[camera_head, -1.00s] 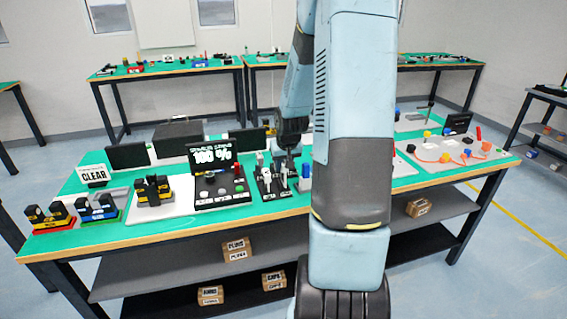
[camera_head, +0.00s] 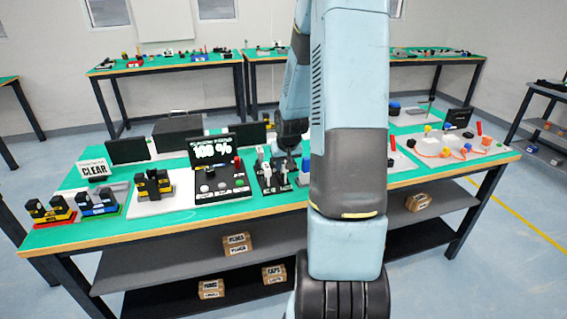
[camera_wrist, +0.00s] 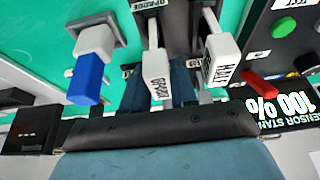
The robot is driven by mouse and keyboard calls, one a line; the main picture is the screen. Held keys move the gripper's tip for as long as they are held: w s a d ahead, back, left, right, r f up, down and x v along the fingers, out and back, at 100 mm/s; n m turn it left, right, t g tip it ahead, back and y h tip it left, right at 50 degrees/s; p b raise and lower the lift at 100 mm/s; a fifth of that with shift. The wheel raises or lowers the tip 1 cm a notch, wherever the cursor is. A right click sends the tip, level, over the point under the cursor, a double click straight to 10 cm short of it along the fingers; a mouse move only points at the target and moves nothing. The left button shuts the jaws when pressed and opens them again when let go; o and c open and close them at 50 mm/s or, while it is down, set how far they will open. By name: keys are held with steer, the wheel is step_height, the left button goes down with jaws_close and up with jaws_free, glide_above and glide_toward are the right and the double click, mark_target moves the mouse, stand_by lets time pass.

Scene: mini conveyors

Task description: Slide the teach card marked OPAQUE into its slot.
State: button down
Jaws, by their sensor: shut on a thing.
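In the wrist view a white tab marked OPAQUE (camera_wrist: 156,72) stands between my gripper's fingers (camera_wrist: 158,84). My gripper is shut on this OPAQUE card. Its lower end is partly hidden, and I cannot tell how it sits against the dark holder behind it. A plate lettered OPAQUE (camera_wrist: 150,4) shows at the top edge. A second white tab (camera_wrist: 220,60), with lettering hard to read, stands just to the right. In the head view my gripper (camera_head: 284,161) is low over the dark card stand (camera_head: 268,184), partly hidden by my arm.
A blue-and-white block (camera_wrist: 88,78) stands left of the card. The sensor stand (camera_head: 222,185), its display reading 100 %, is left of the card stand. Coloured blocks (camera_head: 98,205) sit near the bench's left end.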

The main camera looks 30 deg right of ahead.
steer(key=shift+f, duration=0.2)
steer(key=c, duration=0.8)
jaws_free()
steer(key=v, duration=1.3)
steer(key=shift+s+r, duration=0.15)
steer(key=shift+r, duration=0.15)
steer(key=shift+a, duration=0.1)
steer(key=s+a+r+n, duration=0.2)
steer(key=s+a+r, duration=0.7)
steer(key=a+r, duration=0.3)
steer(key=s+a+r, duration=0.1)
steer(key=s+a, duration=0.2)
steer(key=s, duration=0.3)
steer(key=s+a+r+n+t+y, duration=0.1)
steer(key=s+a+r, duration=0.1)
steer(key=s, duration=0.3)
steer(key=shift+s+a+r, duration=0.25)
steer(key=shift+s+a, duration=0.15)
steer(key=shift+a, duration=0.4)
